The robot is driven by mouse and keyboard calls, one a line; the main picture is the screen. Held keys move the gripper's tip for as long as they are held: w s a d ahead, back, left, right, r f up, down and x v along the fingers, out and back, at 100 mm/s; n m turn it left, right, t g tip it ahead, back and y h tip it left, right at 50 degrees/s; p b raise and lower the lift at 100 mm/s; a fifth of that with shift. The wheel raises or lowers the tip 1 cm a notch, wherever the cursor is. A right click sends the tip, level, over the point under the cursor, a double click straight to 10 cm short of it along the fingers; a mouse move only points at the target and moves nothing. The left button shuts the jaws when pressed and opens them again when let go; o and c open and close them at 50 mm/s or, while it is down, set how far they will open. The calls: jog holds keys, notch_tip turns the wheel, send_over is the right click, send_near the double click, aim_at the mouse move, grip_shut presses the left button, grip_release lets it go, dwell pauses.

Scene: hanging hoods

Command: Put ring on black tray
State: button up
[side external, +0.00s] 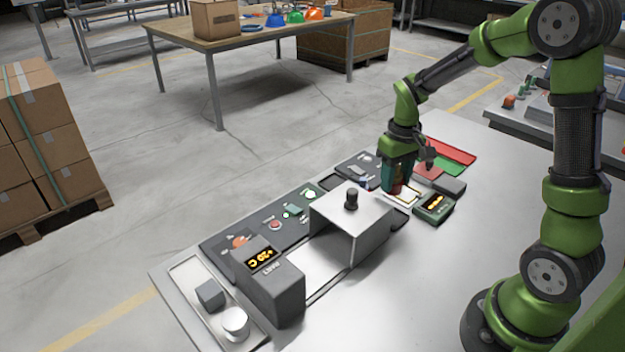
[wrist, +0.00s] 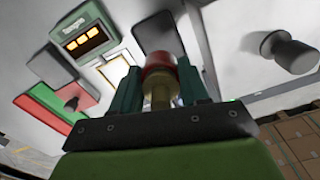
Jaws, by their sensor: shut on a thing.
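My gripper (side external: 397,187) is shut on a round red and brass piece (wrist: 158,62), which shows between its teal fingers in the wrist view. I cannot tell whether this piece is the ring; no other ring shows clearly. The held piece is over the work table, right of the grey hood (side external: 368,238). A dark flat piece (side external: 401,218) lies beside the hood, partly hidden by it; it may be the black tray.
A lit display box (side external: 434,208) stands close to my gripper, with red and green trays (side external: 455,152) behind it. A black knob (side external: 351,199) tops the hood. A +20 C box (side external: 270,280) stands at the left. The table's right part is clear.

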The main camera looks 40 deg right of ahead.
jog(key=shift+f, duration=3.5)
jog(key=shift+f, duration=0.55)
jog(key=o, duration=1.2)
jog(key=shift+c, duration=0.2)
